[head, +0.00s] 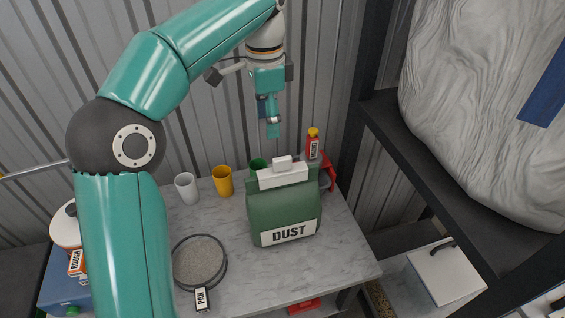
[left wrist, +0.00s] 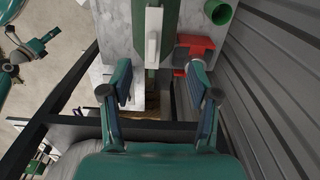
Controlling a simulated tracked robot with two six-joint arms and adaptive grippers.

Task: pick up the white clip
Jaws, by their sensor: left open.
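The white clip (head: 284,177) sits across the top of a green bag (head: 284,212) labelled DUST, which stands on the grey table. In the left wrist view the clip (left wrist: 153,38) is a pale bar at upper centre, lying beyond my fingertips and slightly left of the middle between them. My left gripper (head: 270,129) hangs above and behind the clip, fingers pointing down, apart from it. In the left wrist view its two fingers (left wrist: 159,92) are spread with nothing between them. My right gripper does not show.
A corrugated wall (head: 200,110) rises behind.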

